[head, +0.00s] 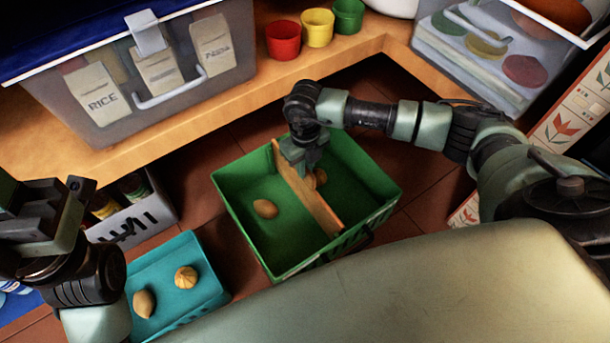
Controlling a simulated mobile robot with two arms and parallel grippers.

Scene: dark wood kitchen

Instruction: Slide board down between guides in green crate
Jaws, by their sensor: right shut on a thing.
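The green crate (240,226) stands on the dark tiled floor in the middle of the head view. A thin wooden board (318,208) stands on edge inside it, running from the far wall to the near wall and parting the crate in two. My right gripper (301,166) is shut on the board's upper edge, toward its far end. The guides and the board's bottom edge are hidden or too small to tell. A potato-like item (265,209) lies left of the board; others, partly hidden by the gripper, lie right of it. My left gripper (45,215) is at the far left, apart from the crate.
A teal bin (205,262) with two food items stands left of the crate. A grey box (150,215) holds bottles behind it. A wooden shelf (210,125) with a clear tub and red, yellow and green cups runs along the back.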

